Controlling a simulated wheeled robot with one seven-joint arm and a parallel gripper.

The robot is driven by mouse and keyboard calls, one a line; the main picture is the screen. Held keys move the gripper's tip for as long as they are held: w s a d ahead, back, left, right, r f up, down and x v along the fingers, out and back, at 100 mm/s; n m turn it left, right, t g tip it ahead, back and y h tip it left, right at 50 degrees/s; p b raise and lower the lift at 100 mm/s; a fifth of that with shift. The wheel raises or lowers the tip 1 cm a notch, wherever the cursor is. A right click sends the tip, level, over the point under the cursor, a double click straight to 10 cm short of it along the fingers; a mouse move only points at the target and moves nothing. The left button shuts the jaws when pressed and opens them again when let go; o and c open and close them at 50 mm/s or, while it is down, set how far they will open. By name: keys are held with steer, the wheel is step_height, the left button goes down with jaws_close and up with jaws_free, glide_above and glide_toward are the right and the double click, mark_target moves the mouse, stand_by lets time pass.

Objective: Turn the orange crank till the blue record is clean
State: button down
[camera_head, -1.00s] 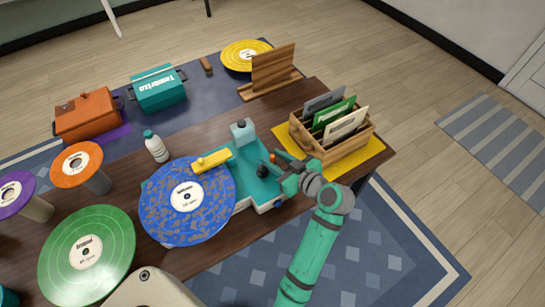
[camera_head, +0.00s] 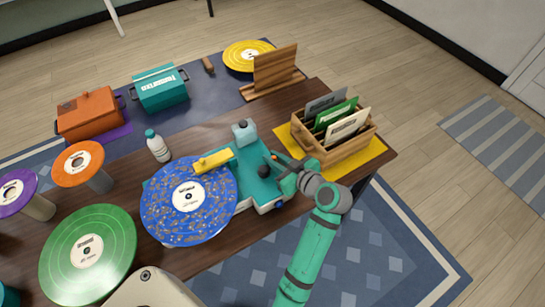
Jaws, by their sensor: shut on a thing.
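The blue record (camera_head: 215,222) lies on a teal cleaning machine (camera_head: 262,189) in the middle of the table. Brown-grey specks are scattered over its face, around a white label. A yellow arm (camera_head: 213,161) reaches across the record's upper edge. My gripper (camera_head: 277,165) is at the right side of the machine, shut on the orange crank (camera_head: 273,156). Only a small orange bit of the crank shows; my fingers hide most of it.
A wooden crate (camera_head: 333,152) with several sleeves stands close right of my gripper on a yellow mat. A white bottle (camera_head: 157,147) stands behind the record. A green record (camera_head: 88,252) lies at the left. A wooden rack (camera_head: 275,72) stands at the back.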

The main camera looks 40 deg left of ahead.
steer(key=shift+d, duration=0.1)
steer(key=m+t, duration=0.1)
steer(key=m+t+h, duration=0.1)
steer(key=m+t, duration=0.1)
steer(key=shift+s+d+t, duration=0.3)
steer(key=shift+s+d, duration=0.05)
steer(key=shift+d, duration=0.05)
steer(key=m+t+h, duration=0.2)
steer(key=m+t, duration=0.1)
steer(key=s+d+m+t+h, duration=0.1)
steer(key=m+h, duration=0.1)
steer(key=m+t+h, duration=0.1)
steer(key=m+h, duration=0.1)
steer(key=s+m+t+h, duration=0.1)
steer(key=m+h, duration=0.1)
steer(key=shift+s+d, duration=0.1)
steer(key=shift+d, duration=0.05)
steer(key=shift+s+m+t+h, duration=0.2)
steer(key=shift+s+m+h, duration=0.1)
steer(key=shift+m+h, duration=0.65)
steer(key=shift+s+m+t+h, duration=0.25)
steer(key=shift+m+h, duration=0.5)
steer(key=shift+h, duration=0.4)
steer(key=shift+s+h, duration=0.15)
steer(key=shift+h, duration=0.15)
steer(key=c, duration=1.7)
jaws_free()
